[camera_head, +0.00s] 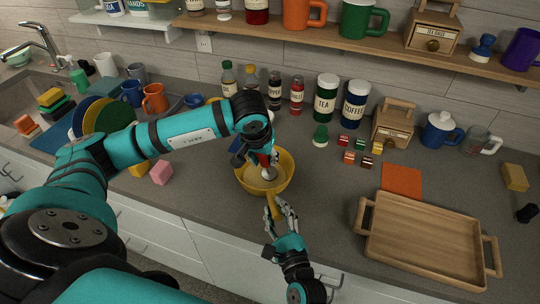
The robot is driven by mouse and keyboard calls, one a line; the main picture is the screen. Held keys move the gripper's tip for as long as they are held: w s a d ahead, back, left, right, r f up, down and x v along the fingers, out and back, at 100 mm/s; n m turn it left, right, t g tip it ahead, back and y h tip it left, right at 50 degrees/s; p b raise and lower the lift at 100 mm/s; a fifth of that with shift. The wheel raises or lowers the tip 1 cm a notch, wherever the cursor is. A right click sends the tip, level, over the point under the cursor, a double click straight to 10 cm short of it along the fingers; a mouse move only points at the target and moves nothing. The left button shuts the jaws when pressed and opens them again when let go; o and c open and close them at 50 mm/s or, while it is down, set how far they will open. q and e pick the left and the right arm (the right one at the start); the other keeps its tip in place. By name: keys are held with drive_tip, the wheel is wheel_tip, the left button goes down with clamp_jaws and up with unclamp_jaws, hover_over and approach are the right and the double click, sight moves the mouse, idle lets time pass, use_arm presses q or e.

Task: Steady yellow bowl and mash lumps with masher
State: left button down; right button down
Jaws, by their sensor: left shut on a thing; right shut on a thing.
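The yellow bowl (283,183) stands upright on the grey counter near its front edge. My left gripper (265,153) is above the bowl, shut on the masher (268,172). The masher points down, with its pale lower end inside the bowl. My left arm hides the far left part of the bowl and most of the masher's handle. My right gripper (276,214) is at the bowl's front, shut on the yellow handle-like part that sticks out toward me. Pale contents show in the bowl, but I cannot make out separate lumps.
A wooden tray (424,236) and an orange mat (402,180) lie to the right. Canisters, including a tea canister (326,97), and bottles stand behind the bowl. A pink block (162,172) and a plate rack are left. Bare counter lies right of the bowl.

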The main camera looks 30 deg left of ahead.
use_arm(q)
drive_tip(key=s+a, duration=0.4)
drive_tip(key=w+d, duration=0.4)
drive_tip(key=w, duration=0.1)
drive_tip(key=shift+w+d+f, duration=0.1)
drive_tip(key=shift+w+d, duration=0.15)
drive_tip(key=shift+d, duration=0.1)
drive_tip(key=shift+s+a, duration=2.45)
wheel_tip(320, 180, up, 8)
drive_tip(key=shift+r, duration=0.2)
drive_tip(key=shift+w, duration=0.1)
